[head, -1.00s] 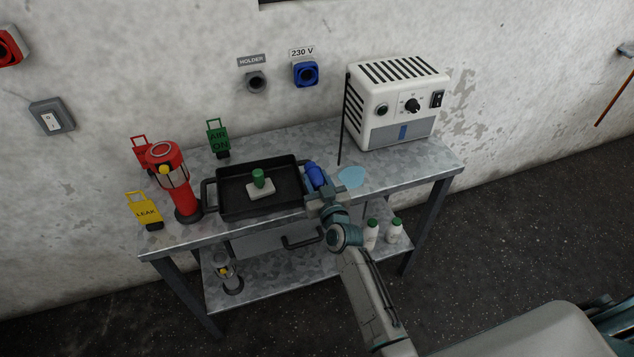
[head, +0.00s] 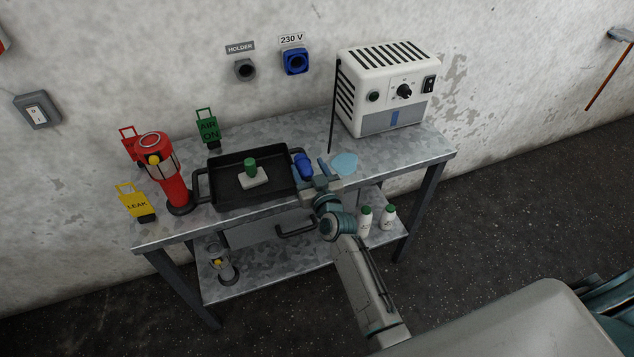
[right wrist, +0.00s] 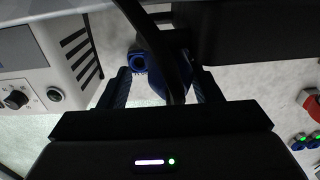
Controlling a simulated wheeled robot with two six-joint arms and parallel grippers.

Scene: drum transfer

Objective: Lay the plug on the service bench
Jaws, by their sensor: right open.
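The blue plug (head: 303,166) is at the right edge of the black tray, over the service bench (head: 405,155). Whether it touches the bench top I cannot tell. My right gripper (head: 317,184) is close to it, on its near side. In the right wrist view the blue plug (right wrist: 147,62) shows between the two spread fingers of my right gripper (right wrist: 162,88), which is open. A black cable crosses in front of the plug there and hides part of it. My left gripper is not in view.
The black tray (head: 222,206) holds a white block with a green top. A white box unit (head: 388,88) stands behind. The red lantern (head: 172,180) and tag stands are at left. Wall sockets (head: 295,62) are above.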

